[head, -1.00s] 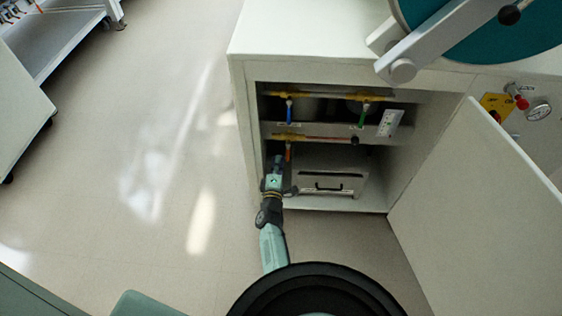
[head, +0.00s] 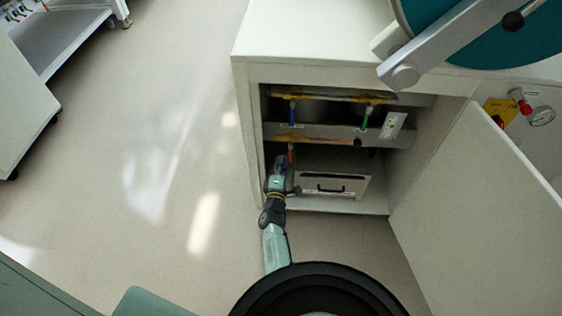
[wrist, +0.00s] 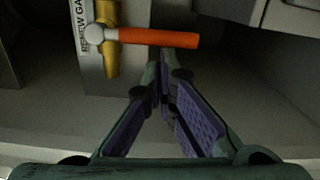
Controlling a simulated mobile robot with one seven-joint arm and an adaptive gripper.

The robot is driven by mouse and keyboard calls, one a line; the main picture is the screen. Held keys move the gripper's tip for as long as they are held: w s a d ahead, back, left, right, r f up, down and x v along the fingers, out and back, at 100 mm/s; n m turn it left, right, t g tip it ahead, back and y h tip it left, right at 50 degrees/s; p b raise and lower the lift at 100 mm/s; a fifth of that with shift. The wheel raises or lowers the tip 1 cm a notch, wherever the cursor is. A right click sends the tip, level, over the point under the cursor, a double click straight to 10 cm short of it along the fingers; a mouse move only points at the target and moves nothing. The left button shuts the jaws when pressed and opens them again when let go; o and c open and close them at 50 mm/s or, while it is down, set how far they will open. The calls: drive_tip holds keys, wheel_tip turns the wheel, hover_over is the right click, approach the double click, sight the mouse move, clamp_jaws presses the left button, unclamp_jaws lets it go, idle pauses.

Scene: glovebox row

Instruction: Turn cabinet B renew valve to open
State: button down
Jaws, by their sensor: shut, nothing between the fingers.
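The renew valve's orange handle (wrist: 158,38) lies crosswise to its brass body (wrist: 106,45) in the wrist view. A label (wrist: 84,22) beside it reads "RENEW GA", the rest cut off. In the head view the orange handle (head: 291,154) hangs below the lower pipe at the left of the open cabinet (head: 244,130). My gripper (wrist: 162,68) is shut and empty, its fingertips just by the handle's lower edge; I cannot tell whether they touch. In the head view my gripper (head: 279,166) is at the cabinet's left opening.
A blue handle (head: 292,114) and a green handle (head: 365,118) hang from the upper pipe. A drawer-like box (head: 345,184) sits below. The open door (head: 470,215) stands to the right. Floor (head: 130,180) at left is clear.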

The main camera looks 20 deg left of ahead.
sight(290, 159)
drive_tip(key=shift+d+n+p, duration=0.25)
drive_tip(key=shift+n+p, duration=0.05)
drive_tip(key=shift+n, duration=0.2)
drive_tip(key=n, duration=0.1)
drive_tip(key=d+n+p, duration=0.1)
drive_tip(key=d+n, duration=0.1)
drive_tip(key=n, duration=0.1)
drive_tip(key=shift+w+d+f, duration=0.2)
drive_tip(key=shift+w+f, duration=0.1)
drive_tip(key=shift+w, duration=0.1)
drive_tip(key=shift+n, duration=0.9)
drive_tip(key=shift+w+d+r, duration=0.2)
drive_tip(key=shift+d+r, duration=0.05)
drive_tip(key=shift+d, duration=0.45)
drive_tip(key=shift+w+d+r, duration=0.2)
drive_tip(key=shift+w+d, duration=0.05)
drive_tip(key=shift+d, duration=0.5)
drive_tip(key=shift+w+d+r, duration=0.2)
drive_tip(key=shift+d+r, duration=0.05)
drive_tip(key=shift+d, duration=0.45)
drive_tip(key=shift+w+d+r, duration=0.15)
drive_tip(key=shift+d+r, duration=0.5)
drive_tip(key=shift+r, duration=0.35)
drive_tip(key=shift+d, duration=0.1)
